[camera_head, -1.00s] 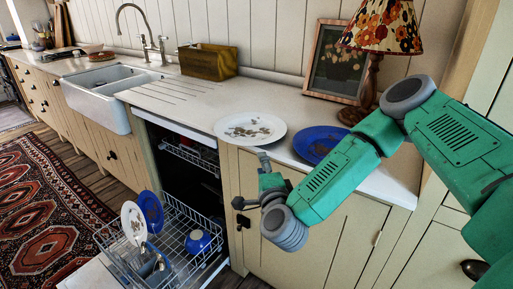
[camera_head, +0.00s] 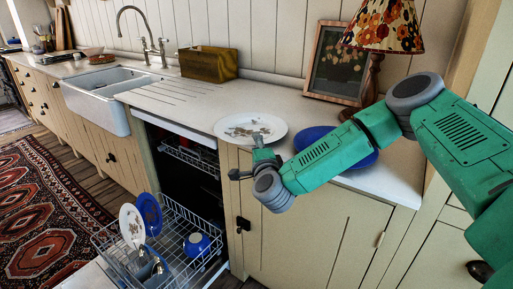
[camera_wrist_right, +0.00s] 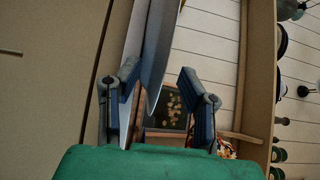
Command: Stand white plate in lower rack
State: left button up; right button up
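A white plate (camera_head: 250,129) with brown food marks lies flat on the counter, its near edge at the counter's front. My right gripper (camera_head: 247,157) is at that near edge. In the right wrist view the right gripper (camera_wrist_right: 160,95) has its fingers spread wide, with a plate rim (camera_wrist_right: 160,45), seen edge-on, running between them; no grip on it shows. The lower rack (camera_head: 205,262) is pulled out of the dishwasher, holding a white plate (camera_head: 132,226) and a blue plate (camera_head: 149,212) upright, and a blue bowl (camera_head: 197,244). My left gripper is out of view.
A blue plate (camera_head: 312,134) lies on the counter, partly behind my right forearm. A lamp (camera_head: 383,30) and a framed picture (camera_head: 338,62) stand at the back right. A wooden box (camera_head: 209,62) stands at the back. The drainer counter (camera_head: 165,98) left of the plate is clear.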

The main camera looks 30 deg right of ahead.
jog(key=shift+d, duration=0.15)
grip_shut()
jog(key=shift+r+p, duration=1)
jog(key=shift+r, duration=0.45)
jog(key=shift+f, duration=0.15)
jog(key=shift+s, duration=0.1)
